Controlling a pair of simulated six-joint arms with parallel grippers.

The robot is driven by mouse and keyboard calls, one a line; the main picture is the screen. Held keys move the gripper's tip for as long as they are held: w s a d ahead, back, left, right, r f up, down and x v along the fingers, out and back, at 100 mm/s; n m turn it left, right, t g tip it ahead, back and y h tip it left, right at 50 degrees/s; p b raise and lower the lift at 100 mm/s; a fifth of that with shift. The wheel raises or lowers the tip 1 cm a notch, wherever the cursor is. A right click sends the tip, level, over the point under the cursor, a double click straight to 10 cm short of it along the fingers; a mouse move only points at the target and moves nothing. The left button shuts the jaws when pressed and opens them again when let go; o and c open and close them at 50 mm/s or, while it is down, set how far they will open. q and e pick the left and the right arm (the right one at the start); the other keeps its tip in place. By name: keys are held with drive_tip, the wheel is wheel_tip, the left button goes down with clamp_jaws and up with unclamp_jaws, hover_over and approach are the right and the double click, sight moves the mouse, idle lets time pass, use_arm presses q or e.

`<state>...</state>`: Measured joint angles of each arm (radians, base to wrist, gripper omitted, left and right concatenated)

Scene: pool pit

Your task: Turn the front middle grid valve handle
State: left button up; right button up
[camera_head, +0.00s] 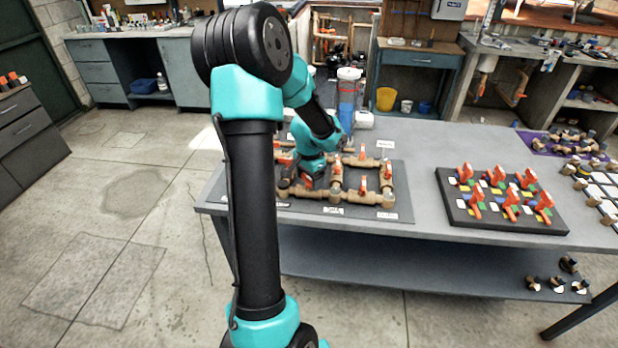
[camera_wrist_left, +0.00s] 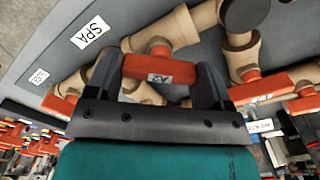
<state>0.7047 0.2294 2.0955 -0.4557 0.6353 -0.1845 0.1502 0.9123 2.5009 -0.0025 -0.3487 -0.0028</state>
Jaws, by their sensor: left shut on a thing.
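The valve grid of brass pipes (camera_head: 362,198) with orange-red handles sits on a dark board (camera_head: 403,178) on the table. My left gripper (camera_head: 312,180) reaches down into the left part of the grid, and my arm hides much of that part. In the left wrist view my left gripper (camera_wrist_left: 165,75) is shut on an orange-red valve handle (camera_wrist_left: 160,68) with a small white tag, a finger at each end. Another red handle (camera_wrist_left: 258,90) is to its right, apart from the fingers. The head view does not clearly show which handle is held. My right gripper is not in view.
A dark tray of several red-handled valves (camera_head: 503,198) stands right on the grey table (camera_head: 430,138). A blue cylinder with a white cap (camera_head: 348,95) stands behind the grid. A "SPA" card (camera_wrist_left: 90,32) lies near the pipes. The table between board and tray is clear.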

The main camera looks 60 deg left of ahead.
sight(309, 178)
use_arm(q)
drive_tip(key=n, duration=0.4)
drive_tip(key=shift+n, duration=0.3)
drive_tip(key=n, duration=0.3)
drive_tip(key=shift+n, duration=0.3)
drive_tip(key=o, duration=0.9)
wheel_tip(309, 178, up, 18)
drive_tip(key=shift+f, duration=0.25)
idle(0.4)
